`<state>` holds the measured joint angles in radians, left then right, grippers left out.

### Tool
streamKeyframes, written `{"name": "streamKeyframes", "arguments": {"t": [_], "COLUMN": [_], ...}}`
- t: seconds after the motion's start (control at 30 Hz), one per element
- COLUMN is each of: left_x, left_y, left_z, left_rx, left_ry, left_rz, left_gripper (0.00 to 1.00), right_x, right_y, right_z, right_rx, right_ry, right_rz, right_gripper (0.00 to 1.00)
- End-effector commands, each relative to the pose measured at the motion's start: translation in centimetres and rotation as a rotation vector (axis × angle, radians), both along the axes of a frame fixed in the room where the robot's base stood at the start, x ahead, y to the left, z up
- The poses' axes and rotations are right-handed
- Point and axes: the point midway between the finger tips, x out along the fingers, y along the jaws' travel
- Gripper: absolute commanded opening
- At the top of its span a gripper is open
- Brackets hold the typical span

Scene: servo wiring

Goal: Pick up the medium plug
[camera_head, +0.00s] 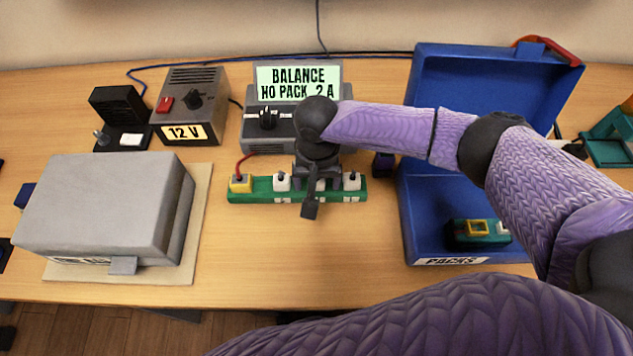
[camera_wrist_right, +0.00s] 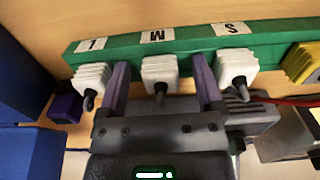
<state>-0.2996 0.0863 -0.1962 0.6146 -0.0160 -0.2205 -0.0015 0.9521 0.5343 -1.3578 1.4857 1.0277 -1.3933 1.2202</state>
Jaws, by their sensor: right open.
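A green strip (camera_head: 260,196) lies on the table, holding a yellow plug with a red cable and white plugs in a row. In the right wrist view the strip (camera_wrist_right: 195,39) carries the labels L, M and S. The medium plug (camera_wrist_right: 159,74) is the white one at M, seated upright. My right gripper (camera_head: 312,195) is over the strip and mostly hides this plug in the head view. In the wrist view its open fingers (camera_wrist_right: 162,85) stand on either side of the medium plug, with gaps. My left gripper is not in view.
White plugs at L (camera_wrist_right: 90,78) and S (camera_wrist_right: 236,67) stand close outside the fingers. A grey balance charger (camera_head: 265,143) is behind the strip, an open blue case (camera_head: 407,225) to the right, and a grey box (camera_head: 105,205) to the left. Table in front is clear.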

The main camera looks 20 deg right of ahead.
Motion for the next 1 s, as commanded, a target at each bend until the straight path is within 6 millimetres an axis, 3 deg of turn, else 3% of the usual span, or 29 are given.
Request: {"name": "streamKeyframes", "arguments": {"t": [0.13, 0.53, 0.83, 1.0], "left_x": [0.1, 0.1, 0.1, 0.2], "left_y": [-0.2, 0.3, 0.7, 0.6], "left_z": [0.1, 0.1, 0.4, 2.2], "left_rx": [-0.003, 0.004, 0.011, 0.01], "left_ry": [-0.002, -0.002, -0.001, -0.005], "left_rz": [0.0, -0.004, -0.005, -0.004], "left_gripper": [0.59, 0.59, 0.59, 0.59], "right_x": [0.0, 0.0, 0.0, 0.1], "right_y": [0.0, 0.0, 0.0, 0.1], "right_z": [0.1, 0.1, 0.7, 5.1], "right_rx": [0.0, 0.0, 0.002, 0.002], "right_ry": [0.0, 0.0, -0.002, -0.004], "right_rz": [0.0, 0.0, 0.001, 0.001], "right_gripper": [0.83, 0.0, 0.0, 0.0]}}
